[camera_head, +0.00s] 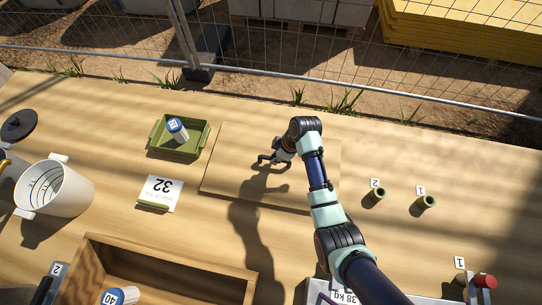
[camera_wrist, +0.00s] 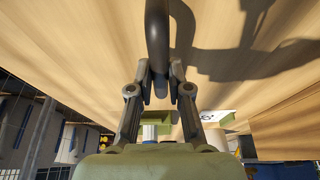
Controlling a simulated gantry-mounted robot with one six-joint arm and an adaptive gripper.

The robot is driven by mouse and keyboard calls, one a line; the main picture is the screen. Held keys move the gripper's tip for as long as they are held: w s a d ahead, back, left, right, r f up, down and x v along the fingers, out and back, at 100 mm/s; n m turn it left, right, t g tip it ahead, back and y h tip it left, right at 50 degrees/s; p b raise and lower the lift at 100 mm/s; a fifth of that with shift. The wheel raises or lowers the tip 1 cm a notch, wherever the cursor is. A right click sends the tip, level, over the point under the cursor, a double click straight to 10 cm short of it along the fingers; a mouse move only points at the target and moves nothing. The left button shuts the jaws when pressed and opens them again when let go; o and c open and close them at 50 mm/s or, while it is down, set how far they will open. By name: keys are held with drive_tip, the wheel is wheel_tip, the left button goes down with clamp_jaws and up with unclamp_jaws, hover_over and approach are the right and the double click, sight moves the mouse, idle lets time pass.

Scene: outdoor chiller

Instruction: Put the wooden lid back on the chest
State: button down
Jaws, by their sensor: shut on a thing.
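The wooden lid (camera_head: 228,165) is a flat pale board near the middle of the table, close in colour to the tabletop. My gripper (camera_head: 272,158) is over it and shut on its dark handle. In the wrist view the dark curved handle (camera_wrist: 157,35) runs between the two fingertips of my gripper (camera_wrist: 160,75). I cannot tell whether the lid touches the table. The chest (camera_head: 185,258) is an open brown wooden box at the bottom left, nearer the camera; its front part is cut off by the frame edge. A blue-and-white can (camera_head: 120,297) labelled 40 shows inside it.
A white pot (camera_head: 60,190) stands at far left. A fence (camera_head: 270,75) runs behind the table.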

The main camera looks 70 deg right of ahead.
drive_tip(key=shift+r, duration=0.1)
wheel_tip(320, 180, up, 7)
drive_tip(key=p, duration=0.8)
drive_tip(key=c, duration=1.8)
unclamp_jaws()
drive_tip(key=shift+c, duration=0.2)
clamp_jaws()
